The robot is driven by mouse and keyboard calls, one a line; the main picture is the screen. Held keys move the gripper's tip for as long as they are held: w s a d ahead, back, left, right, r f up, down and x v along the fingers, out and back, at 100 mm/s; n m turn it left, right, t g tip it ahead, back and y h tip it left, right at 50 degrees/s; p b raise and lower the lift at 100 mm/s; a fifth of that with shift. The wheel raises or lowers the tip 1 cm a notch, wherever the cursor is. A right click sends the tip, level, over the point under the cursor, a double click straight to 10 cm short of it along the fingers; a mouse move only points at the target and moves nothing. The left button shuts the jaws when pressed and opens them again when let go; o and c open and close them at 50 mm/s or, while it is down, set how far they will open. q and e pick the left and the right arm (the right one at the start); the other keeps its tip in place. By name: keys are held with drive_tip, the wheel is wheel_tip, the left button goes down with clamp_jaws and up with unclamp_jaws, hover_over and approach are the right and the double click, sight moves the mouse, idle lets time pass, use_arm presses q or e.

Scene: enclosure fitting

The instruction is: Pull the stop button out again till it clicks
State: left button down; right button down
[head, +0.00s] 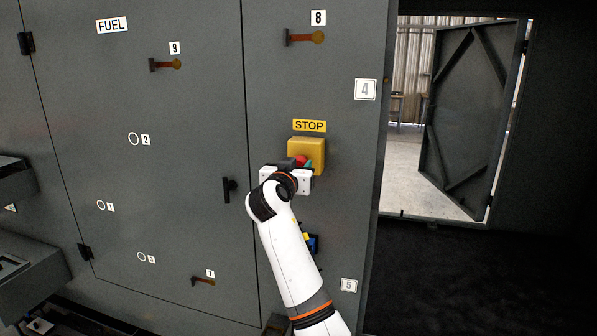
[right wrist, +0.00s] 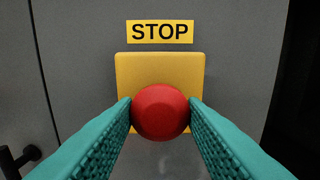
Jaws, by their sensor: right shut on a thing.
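The red stop button (right wrist: 160,112) sits on a yellow box (right wrist: 188,66) under a yellow STOP label (right wrist: 159,32). In the head view, the red button (head: 301,160) is partly hidden by my right gripper (head: 302,164), in front of the yellow box (head: 314,145) and below the STOP label (head: 310,126). In the right wrist view, the teal fingers of my right gripper (right wrist: 160,108) touch the button's left and right sides and are shut on it. Whether the button is pushed in or out cannot be told from this straight-on view. My left gripper is not in view.
Grey cabinet doors carry several numbered handles and marks, such as handle 9 (head: 165,64) and handle 8 (head: 304,38). A black door latch (head: 229,190) is left of my right gripper. A blue and yellow part (head: 312,242) is below. An open door (head: 470,115) stands at right.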

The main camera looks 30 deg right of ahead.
drive_tip(key=shift+a+f, duration=0.1)
drive_tip(key=shift+f, duration=0.1)
drive_tip(key=c, duration=1.3)
unclamp_jaws()
drive_tip(key=o, duration=0.4)
drive_tip(key=shift+s+a+r, duration=0.1)
drive_tip(key=shift+r, duration=0.1)
drive_tip(key=b+v, duration=0.6)
drive_tip(key=v, duration=0.6)
drive_tip(key=shift+a, duration=0.1)
